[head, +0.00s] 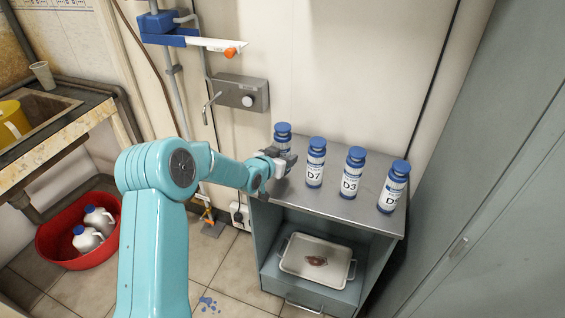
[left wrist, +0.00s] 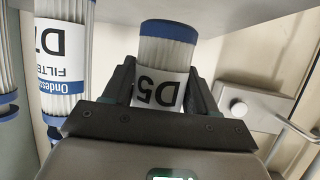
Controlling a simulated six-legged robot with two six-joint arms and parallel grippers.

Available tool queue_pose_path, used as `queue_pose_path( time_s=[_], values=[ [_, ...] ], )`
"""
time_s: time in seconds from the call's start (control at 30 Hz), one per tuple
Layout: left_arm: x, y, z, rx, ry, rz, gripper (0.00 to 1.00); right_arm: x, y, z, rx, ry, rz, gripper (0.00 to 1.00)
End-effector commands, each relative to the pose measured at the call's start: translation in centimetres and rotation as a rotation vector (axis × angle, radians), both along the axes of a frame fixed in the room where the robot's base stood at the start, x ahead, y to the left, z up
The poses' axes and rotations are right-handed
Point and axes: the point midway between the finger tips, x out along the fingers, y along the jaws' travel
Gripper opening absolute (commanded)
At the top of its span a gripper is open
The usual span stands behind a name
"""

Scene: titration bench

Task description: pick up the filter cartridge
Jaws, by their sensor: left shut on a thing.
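Several filter cartridges with blue caps and white labels stand in a row on the grey cabinet top (head: 335,205). My left gripper (head: 276,160) is at the leftmost cartridge (head: 283,132) and is shut on it. In the left wrist view this cartridge (left wrist: 160,88) sits between the fingers and its label reads D5, upside down. I cannot tell whether its base touches the cabinet top. The D7 cartridge (head: 315,163) is just to its right, followed by the D3 cartridge (head: 351,174) and one more cartridge (head: 392,190) with a partly readable label. My right gripper is not in view.
A metal tray (head: 295,266) with a small brown object lies in the open shelf below. A wall box with a knob (head: 241,93) and a stand with a blue clamp (head: 168,38) are behind. A red tub (head: 60,262) with white jugs is at left.

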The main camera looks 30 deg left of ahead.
Motion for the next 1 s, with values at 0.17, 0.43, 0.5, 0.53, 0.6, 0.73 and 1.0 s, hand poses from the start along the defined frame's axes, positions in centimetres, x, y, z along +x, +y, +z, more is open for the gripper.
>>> queue_pose_path(
  time_s=[0.17,0.43,0.5,0.53,0.6,0.73,1.0],
  values=[
    [0.1,0.0,5.3,0.005,-0.011,-0.001,0.18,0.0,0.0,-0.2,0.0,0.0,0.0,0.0],
    [0.0,0.0,13.7,0.003,-0.007,0.0,0.18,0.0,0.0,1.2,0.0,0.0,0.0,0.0],
    [0.0,0.0,15.1,0.004,-0.006,0.0,0.18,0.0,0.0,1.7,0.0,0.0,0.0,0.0],
    [0.0,0.1,15.6,0.002,-0.006,0.001,0.18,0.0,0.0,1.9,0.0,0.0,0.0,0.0],
    [0.0,0.0,16.7,0.002,-0.005,0.001,0.18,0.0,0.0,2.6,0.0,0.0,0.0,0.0],
    [0.0,0.1,17.4,0.002,-0.003,0.001,0.18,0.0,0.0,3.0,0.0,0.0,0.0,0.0],
    [0.0,0.1,17.5,0.001,-0.003,0.001,0.18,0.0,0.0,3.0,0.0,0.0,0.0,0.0]
  ],
)
